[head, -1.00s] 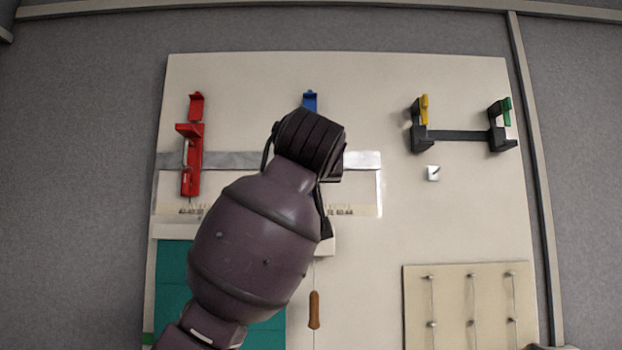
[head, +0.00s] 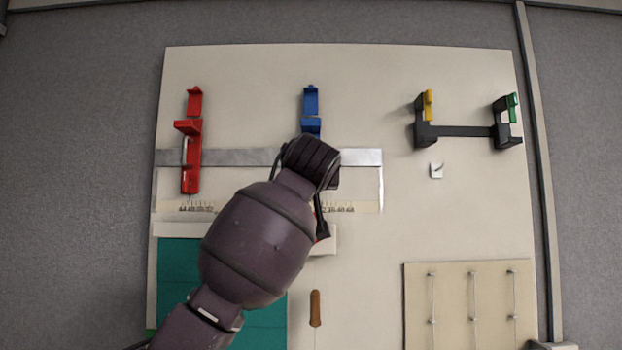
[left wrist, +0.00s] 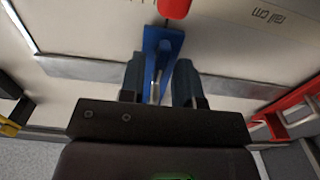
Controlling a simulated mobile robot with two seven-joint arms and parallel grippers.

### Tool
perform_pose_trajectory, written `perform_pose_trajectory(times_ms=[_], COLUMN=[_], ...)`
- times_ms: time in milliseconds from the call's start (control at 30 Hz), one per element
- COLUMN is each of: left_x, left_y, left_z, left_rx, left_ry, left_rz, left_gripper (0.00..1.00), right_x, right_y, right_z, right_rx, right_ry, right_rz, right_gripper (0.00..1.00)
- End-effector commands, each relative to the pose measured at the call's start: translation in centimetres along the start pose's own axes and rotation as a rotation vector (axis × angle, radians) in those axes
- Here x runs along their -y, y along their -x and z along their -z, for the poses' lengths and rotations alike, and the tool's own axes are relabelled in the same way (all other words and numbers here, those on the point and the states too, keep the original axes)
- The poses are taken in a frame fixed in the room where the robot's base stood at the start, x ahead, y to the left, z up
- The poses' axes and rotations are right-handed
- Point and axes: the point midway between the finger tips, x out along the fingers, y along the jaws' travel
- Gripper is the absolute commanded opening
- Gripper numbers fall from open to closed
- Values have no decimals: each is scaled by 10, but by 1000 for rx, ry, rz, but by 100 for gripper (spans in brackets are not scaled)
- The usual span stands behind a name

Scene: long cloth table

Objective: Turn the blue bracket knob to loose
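The blue bracket (head: 311,102) is mounted on the upright board, over the metal rail. Its upper part shows in the head view; my left wrist covers the lower part. In the left wrist view the blue bracket (left wrist: 168,38) lies between the two fingers of my left gripper (left wrist: 160,70). The fingers are apart, with a gap beside the bracket; I cannot tell whether either touches it. A thin metallic piece shows between them, but I cannot make out the knob or its setting. A red rounded piece (left wrist: 174,7) shows beyond the bracket. My right gripper is not in view.
A red bracket (head: 191,150) sits on the metal rail (head: 240,159) to the left. A black holder (head: 460,131) with yellow and green tabs is at upper right. A small hook plate (head: 436,171), a brown handle (head: 316,308) and a beige panel (head: 415,300) are lower.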

Motion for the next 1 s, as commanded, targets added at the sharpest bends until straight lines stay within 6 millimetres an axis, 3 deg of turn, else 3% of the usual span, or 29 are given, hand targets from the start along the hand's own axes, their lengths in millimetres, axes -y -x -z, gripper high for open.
perform_pose_trajectory(times_ms=[33,200,367,700,1000], left_x=[0,0,0,0,1], left_y=[0,0,0,1,0], left_z=[0,0,0,0,1], left_rx=[0,0,0,-2,-2], left_ry=[0,0,9,229,249], left_rz=[0,0,-1,-3,0], left_gripper=[22,0,0,0,0], right_x=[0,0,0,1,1], right_y=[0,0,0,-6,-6], right_z=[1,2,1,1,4], right_rx=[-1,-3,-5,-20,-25], right_ry=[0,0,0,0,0], right_rz=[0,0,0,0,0], right_gripper=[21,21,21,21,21])
